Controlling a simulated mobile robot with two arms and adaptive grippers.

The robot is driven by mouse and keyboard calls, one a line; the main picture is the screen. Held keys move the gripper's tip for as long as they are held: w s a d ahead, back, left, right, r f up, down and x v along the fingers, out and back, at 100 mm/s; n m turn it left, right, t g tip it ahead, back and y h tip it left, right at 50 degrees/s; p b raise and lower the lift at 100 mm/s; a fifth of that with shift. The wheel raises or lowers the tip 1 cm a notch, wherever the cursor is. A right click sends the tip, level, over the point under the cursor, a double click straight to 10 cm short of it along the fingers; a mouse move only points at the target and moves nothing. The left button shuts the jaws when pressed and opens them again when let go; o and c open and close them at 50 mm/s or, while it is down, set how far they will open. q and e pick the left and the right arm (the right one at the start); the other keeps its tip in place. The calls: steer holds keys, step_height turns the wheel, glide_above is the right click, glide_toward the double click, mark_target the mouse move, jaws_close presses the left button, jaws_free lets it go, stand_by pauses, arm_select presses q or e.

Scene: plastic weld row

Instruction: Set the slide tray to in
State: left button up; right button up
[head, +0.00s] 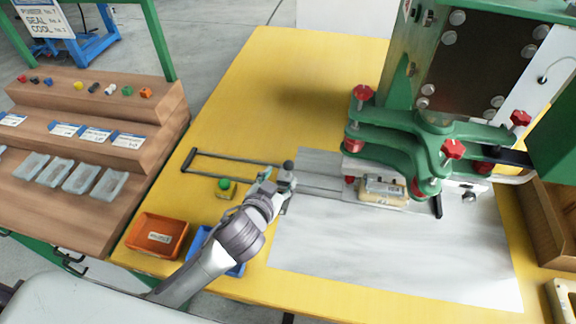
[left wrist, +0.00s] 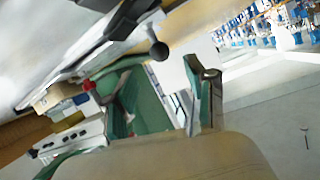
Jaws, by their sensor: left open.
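The slide tray (head: 325,192) is a light plate on rails, running from the dark ball knob (head: 288,165) rightward to the green press. A beige and clear part (head: 384,190) sits at the press end, beside the press's green arms. My left gripper (head: 272,187) is at the tray's left end, close to the knob. In the left wrist view its green fingers (left wrist: 165,85) are spread, and the knob (left wrist: 159,50) shows near the gap between them. I cannot tell whether a finger touches the knob. My right gripper is out of view.
The green press (head: 430,140) with red knobs stands over the right side. A dark rail frame (head: 232,153) extends left on the yellow table (head: 290,70). An orange bin (head: 157,236), a blue bin (head: 200,243) and a green button (head: 225,184) are near my left arm.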

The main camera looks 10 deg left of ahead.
mark_target(287, 167)
arm_select(q)
steer(key=x, duration=0.6)
steer(key=shift+w+f, duration=0.15)
steer(key=shift+w, duration=0.2)
steer(key=shift+w+f, duration=0.15)
steer(key=shift+w, duration=0.05)
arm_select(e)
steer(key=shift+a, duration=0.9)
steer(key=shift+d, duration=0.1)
arm_select(q)
steer(key=shift+c, duration=0.8)
jaws_close()
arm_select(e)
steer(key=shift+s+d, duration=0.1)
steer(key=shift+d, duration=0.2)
